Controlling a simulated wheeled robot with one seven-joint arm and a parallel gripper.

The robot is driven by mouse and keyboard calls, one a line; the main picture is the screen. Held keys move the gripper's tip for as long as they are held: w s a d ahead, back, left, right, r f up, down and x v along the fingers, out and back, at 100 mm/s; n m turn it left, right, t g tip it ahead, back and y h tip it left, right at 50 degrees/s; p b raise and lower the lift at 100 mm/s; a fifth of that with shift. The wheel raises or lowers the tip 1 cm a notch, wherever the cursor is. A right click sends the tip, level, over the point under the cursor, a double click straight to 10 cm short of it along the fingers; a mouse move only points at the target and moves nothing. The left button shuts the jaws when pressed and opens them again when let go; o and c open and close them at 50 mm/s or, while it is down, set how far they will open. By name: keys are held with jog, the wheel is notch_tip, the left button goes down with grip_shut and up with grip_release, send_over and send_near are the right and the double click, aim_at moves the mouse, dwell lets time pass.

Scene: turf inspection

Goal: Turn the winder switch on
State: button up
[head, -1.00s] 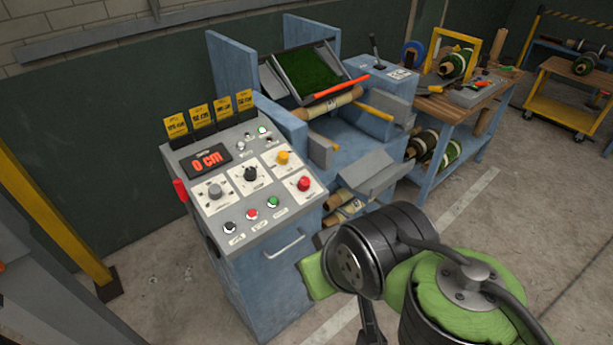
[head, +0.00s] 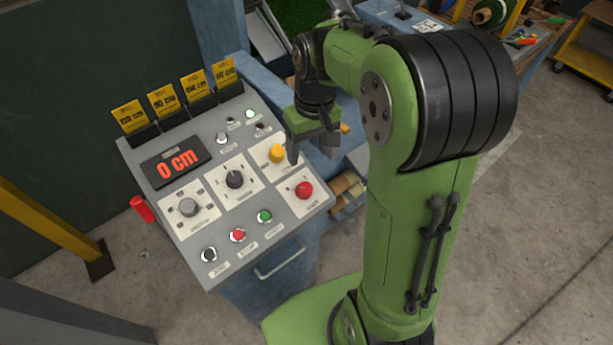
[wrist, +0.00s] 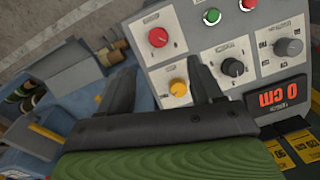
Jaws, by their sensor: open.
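The sloped grey control panel (head: 185,240) carries a grey knob (head: 188,207), a black knob (head: 235,179), a yellow knob (head: 277,153) and a red knob (head: 304,189). Small toggles (head: 221,137) sit along its top right. The labels are too small to read, so I cannot tell which control is the winder switch. My gripper (head: 311,152) is open and empty, above the panel's right edge near the yellow knob. In the wrist view, the yellow knob (wrist: 178,88) shows between the fingers of my gripper (wrist: 162,70); contact cannot be judged.
The display (head: 176,163) reads 0 cm. Yellow tags (head: 163,103) stand along the panel's top edge. Black, red and green buttons (head: 264,216) line the lower edge. A red side handle (head: 142,209) and a front handle (head: 280,260) stick out. The blue machine stands right behind.

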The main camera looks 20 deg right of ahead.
aim_at(305, 186)
jog(key=f, duration=0.4)
jog(key=f+b, duration=0.1)
jog(key=f, duration=0.3)
jog(key=f+b, duration=0.1)
jog(key=f, duration=0.3)
jog(key=shift+w+a+f, duration=0.15)
jog(key=shift+a+f, duration=0.1)
jog(key=shift+a, duration=0.05)
jog(key=shift+w+f, duration=0.15)
jog(key=shift+f, duration=0.45)
jog(key=shift+c, duration=0.5)
jog(key=shift+r, duration=0.1)
jog(key=c, duration=1)
